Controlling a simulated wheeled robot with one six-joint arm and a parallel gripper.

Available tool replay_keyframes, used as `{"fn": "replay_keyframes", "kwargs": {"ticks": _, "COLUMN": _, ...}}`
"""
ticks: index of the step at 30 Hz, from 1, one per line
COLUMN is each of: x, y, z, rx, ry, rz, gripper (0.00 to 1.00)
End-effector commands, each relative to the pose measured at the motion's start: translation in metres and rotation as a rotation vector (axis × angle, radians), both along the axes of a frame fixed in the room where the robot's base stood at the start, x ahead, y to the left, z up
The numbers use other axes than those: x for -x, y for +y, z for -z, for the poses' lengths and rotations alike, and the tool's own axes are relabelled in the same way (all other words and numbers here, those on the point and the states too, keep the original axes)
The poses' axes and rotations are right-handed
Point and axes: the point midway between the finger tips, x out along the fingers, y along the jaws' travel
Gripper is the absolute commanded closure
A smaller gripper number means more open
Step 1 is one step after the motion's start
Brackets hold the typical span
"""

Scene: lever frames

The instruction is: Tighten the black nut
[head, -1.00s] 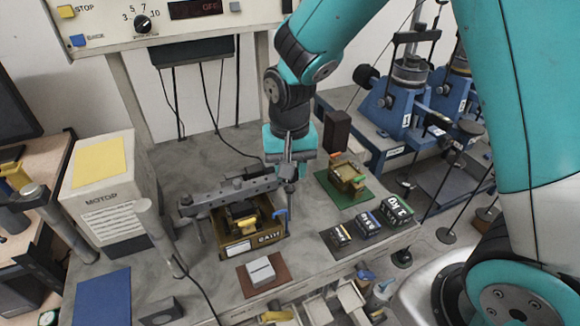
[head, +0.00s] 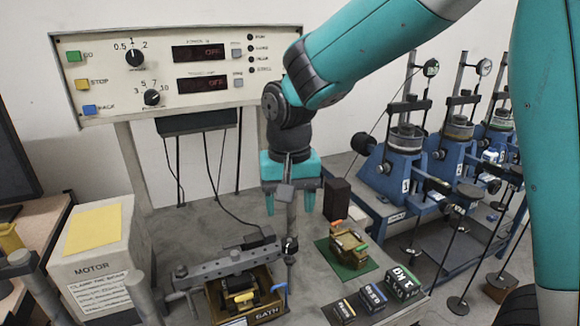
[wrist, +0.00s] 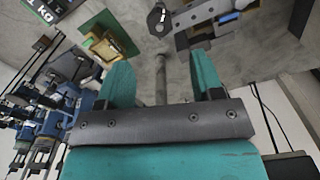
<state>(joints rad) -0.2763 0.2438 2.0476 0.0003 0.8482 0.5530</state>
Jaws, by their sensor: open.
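The black nut (head: 290,244) sits low on an upright grey rod (head: 291,228), at the right end of a dark clamp bar (head: 225,264). In the wrist view a dark hexagonal piece (wrist: 160,20), seemingly the nut, lies beyond the fingertips near the top edge. My gripper (head: 290,206) is above the nut with its teal fingers apart, one on each side of the rod's line. In the wrist view my gripper (wrist: 163,75) is open, with a grey rod (wrist: 161,80) showing between the fingers. The fingers are clear of the nut.
A brass-coloured box (head: 262,312) lies under the clamp bar. Black weights (head: 404,282) and a brass block on a green mat (head: 356,268) stand to the right. A motor housing (head: 95,255) is at left, a control panel (head: 180,70) behind. Blue presses (head: 403,170) stand at right.

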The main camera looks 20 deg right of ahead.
Motion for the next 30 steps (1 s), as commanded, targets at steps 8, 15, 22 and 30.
{"fn": "replay_keyframes", "kwargs": {"ticks": 8, "x": 0.0, "y": 0.0, "z": -0.062, "rx": -0.001, "ry": -0.004, "rz": 0.001, "gripper": 0.4}}
{"fn": "replay_keyframes", "kwargs": {"ticks": 15, "x": 0.0, "y": 0.0, "z": -0.085, "rx": 0.0, "ry": 0.0, "rz": 0.001, "gripper": 0.4}}
{"fn": "replay_keyframes", "kwargs": {"ticks": 22, "x": 0.0, "y": 0.0, "z": -0.088, "rx": 0.0, "ry": 0.0, "rz": 0.001, "gripper": 0.4}}
{"fn": "replay_keyframes", "kwargs": {"ticks": 30, "x": 0.0, "y": 0.0, "z": -0.087, "rx": 0.0, "ry": 0.0, "rz": -0.001, "gripper": 0.4}}
